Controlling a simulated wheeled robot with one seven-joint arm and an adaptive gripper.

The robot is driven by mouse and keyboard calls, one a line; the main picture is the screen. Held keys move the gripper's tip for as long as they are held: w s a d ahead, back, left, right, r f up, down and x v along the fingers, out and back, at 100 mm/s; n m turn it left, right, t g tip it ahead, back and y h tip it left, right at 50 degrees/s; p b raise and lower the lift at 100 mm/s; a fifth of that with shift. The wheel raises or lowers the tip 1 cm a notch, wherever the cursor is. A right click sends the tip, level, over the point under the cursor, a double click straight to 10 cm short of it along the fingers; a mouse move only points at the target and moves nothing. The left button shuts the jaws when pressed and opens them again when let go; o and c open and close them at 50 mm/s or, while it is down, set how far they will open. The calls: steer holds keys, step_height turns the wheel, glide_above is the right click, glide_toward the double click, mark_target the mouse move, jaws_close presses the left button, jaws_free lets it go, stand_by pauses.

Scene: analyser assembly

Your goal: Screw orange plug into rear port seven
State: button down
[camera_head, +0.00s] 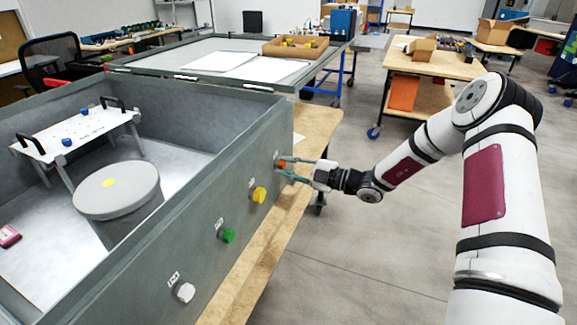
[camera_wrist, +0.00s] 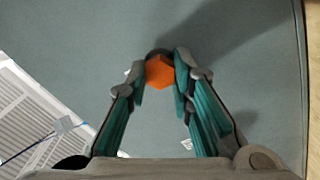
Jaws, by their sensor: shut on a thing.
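The orange plug (camera_head: 282,164) is at the far end of the grey analyser box's side wall (camera_head: 215,187) in the head view. My gripper (camera_head: 288,170) reaches it from the right, with its fingers closed around it. In the wrist view the orange plug (camera_wrist: 160,72) has a hexagonal head, held between the teal fingertips (camera_wrist: 160,75). It sits against the grey wall, at a dark round rim. The port is mostly hidden behind the plug, so I cannot tell how deep it sits.
A yellow plug (camera_head: 259,194), a green plug (camera_head: 228,235) and a white plug (camera_head: 185,292) stick out along the same wall. A wooden bench (camera_head: 262,262) runs below the wall. Open floor (camera_head: 350,262) lies to the right.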

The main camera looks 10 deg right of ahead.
steer(key=m, duration=0.5)
steer(key=shift+m, duration=0.3)
steer(key=c, duration=1.5)
jaws_free()
steer(key=shift+c, duration=0.2)
